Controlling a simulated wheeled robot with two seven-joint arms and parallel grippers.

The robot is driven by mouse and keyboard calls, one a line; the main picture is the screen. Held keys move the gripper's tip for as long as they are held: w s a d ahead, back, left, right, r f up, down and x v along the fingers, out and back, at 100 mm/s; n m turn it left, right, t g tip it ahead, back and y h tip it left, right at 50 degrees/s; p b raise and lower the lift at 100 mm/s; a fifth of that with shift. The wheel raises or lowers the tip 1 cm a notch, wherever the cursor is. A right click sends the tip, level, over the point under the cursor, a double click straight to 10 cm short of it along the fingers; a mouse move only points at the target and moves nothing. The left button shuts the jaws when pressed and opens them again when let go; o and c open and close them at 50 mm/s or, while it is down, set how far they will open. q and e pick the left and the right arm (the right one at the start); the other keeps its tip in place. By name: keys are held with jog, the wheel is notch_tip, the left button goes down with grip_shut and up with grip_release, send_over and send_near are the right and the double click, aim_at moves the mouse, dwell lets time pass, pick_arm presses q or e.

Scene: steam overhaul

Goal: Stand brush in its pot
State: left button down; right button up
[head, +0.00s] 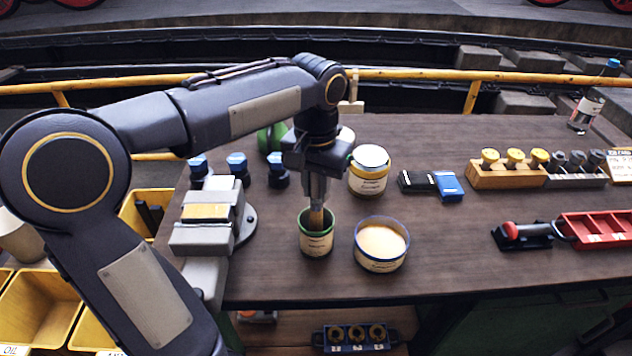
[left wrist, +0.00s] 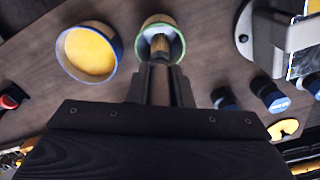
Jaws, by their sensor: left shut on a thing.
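The brush (head: 316,218) has a wooden handle and hangs below my left gripper (head: 316,197). My left gripper is shut on it. The brush's lower part is inside the mouth of the pot (head: 317,242), a small dark green-rimmed can with a pale label. In the left wrist view the brush (left wrist: 160,46) shows in front of the fingertips (left wrist: 161,75), within the green rim of the pot (left wrist: 176,54). Whether the brush touches the pot's bottom is hidden. My right gripper is not in view.
A blue-rimmed tub (head: 381,244) of pale yellow stuff stands close right of the pot. A grey vise (head: 207,222) is at the left. A white-lidded can (head: 369,171) stands behind. A blue-and-black block (head: 431,184) lies further right. The bench's front middle is clear.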

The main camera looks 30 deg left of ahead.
pick_arm(q)
jog(key=shift+f, duration=0.5)
jog(key=c, duration=1.2)
grip_release()
notch_tip(320, 180, up, 8)
jog(key=shift+f+p, duration=0.1)
jog(key=shift+p, duration=0.2)
jog(key=shift+s, duration=0.1)
jog(key=s+d+f+t+h, duration=0.2)
jog(key=s+f, duration=0.4)
jog(key=s, duration=0.2)
jog(key=s+d+f+t+h, duration=0.1)
jog(key=s+d+f+t, duration=0.1)
jog(key=s+f, duration=0.5)
jog(key=shift+s+n+t+h, duration=0.3)
jog(key=shift+s+t+h, duration=0.1)
jog(key=shift+s+t, duration=0.35)
